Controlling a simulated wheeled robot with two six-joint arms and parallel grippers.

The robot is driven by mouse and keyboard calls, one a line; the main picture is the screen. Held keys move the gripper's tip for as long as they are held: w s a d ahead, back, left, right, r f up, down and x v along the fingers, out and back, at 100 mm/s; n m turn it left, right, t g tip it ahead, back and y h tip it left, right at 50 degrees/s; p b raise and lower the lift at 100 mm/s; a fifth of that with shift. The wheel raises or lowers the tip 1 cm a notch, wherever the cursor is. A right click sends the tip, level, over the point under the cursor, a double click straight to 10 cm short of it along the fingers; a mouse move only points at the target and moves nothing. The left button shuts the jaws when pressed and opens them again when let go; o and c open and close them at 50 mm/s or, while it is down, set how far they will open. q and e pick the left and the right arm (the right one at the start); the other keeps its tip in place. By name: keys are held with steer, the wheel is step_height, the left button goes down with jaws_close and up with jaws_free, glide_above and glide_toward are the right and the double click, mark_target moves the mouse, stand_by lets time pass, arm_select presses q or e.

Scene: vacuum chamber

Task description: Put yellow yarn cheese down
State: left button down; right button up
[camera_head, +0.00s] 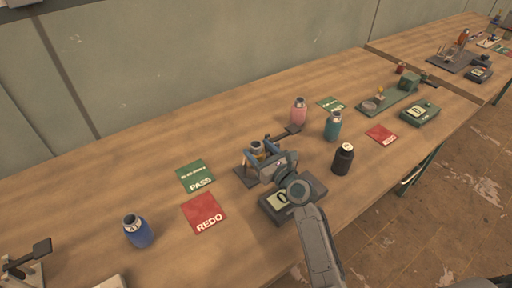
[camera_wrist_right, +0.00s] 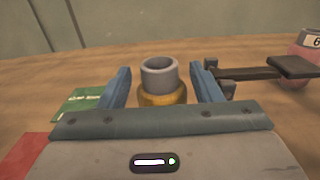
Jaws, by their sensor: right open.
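The yellow yarn cheese (camera_wrist_right: 162,98), with a grey tube standing up from its middle, is upright between the blue fingers of my right gripper (camera_wrist_right: 163,84) in the right wrist view. Gaps show on both sides, so the fingers are around it but apart from it. In the head view, my right gripper (camera_head: 264,152) is over a dark stand at the middle of the bench, with the yarn cheese (camera_head: 257,148) partly hidden by it. The cheese's underside is hidden, so I cannot tell exactly what it rests on. My left gripper is not in view.
A dark lever arm (camera_wrist_right: 258,70) reaches out right of the gripper. A green PASS card (camera_head: 196,176) and red REDO card (camera_head: 204,213) lie left. A display unit (camera_head: 305,189) is beside my arm. Blue (camera_head: 138,231), pink (camera_head: 299,111), teal (camera_head: 333,125) and black (camera_head: 343,158) bottles stand around.

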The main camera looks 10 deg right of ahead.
steer(key=v, duration=1)
steer(key=shift+b, duration=0.35)
